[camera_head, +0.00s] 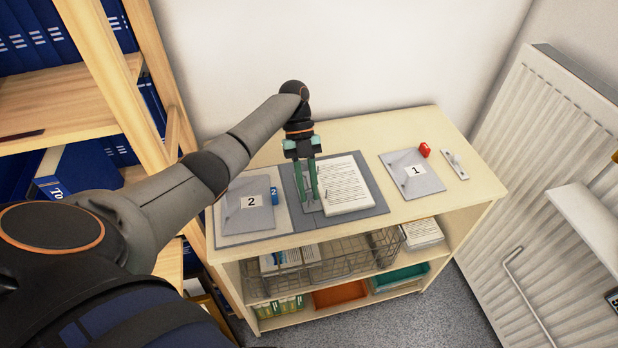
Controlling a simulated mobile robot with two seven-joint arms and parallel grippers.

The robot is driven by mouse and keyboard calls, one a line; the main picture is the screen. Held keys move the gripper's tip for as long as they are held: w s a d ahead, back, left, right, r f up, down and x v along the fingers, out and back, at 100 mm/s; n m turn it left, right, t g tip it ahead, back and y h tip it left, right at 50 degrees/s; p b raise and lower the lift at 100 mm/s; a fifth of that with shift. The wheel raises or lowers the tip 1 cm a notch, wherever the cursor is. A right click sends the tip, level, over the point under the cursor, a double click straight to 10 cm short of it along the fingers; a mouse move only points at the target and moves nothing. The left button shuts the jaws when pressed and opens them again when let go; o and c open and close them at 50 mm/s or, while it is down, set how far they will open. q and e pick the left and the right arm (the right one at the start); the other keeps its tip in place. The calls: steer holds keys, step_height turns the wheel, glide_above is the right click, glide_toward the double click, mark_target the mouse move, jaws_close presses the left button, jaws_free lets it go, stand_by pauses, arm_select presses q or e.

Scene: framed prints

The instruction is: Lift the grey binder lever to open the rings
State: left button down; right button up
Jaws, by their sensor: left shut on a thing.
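The open grey binder (375,208) lies on the top of a low wooden cabinet. A stack of printed paper (345,186) lies on its right part. My left gripper (311,196) reaches down from above, its green fingers at the metal ring mechanism (312,206) just left of the paper. It is shut on a small part there, which I take to be the grey lever. The fingers hide most of the lever and the rings, so I cannot tell whether the rings are open. My right gripper is not in view.
A wire basket (345,262) sits below.

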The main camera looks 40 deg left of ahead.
arm_select(q)
steer(key=shift+w+a+f+g+h+b, duration=0.1)
steer(key=shift+w+a+g+h+b, duration=0.15)
steer(key=shift+g+h+b, duration=0.3)
stand_by(0.5)
steer(key=c, duration=0.8)
jaws_free()
steer(key=shift+o, duration=0.2)
